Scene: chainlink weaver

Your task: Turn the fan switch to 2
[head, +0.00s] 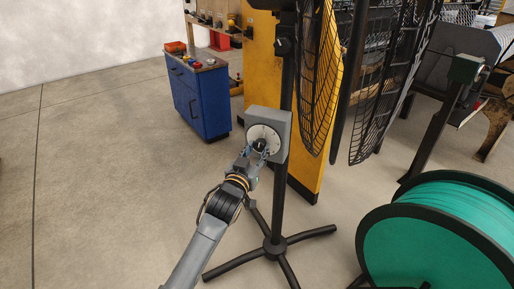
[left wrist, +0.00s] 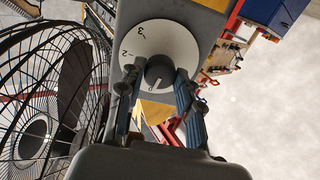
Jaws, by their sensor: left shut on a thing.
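The fan's grey switch box (head: 270,119) is mounted on a black stand. It has a white round dial (left wrist: 182,37) with a dark knob (left wrist: 159,68) at its centre. In the left wrist view the numbers 2 and 3 show on the dial's left side. My right gripper is not in view.
The fan's black wire cage (head: 319,75) stands right of the box; it also fills the left of the wrist view (left wrist: 50,90). A green reel (head: 440,240) is at lower right, a blue cabinet (head: 205,100) behind. Floor at left is clear.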

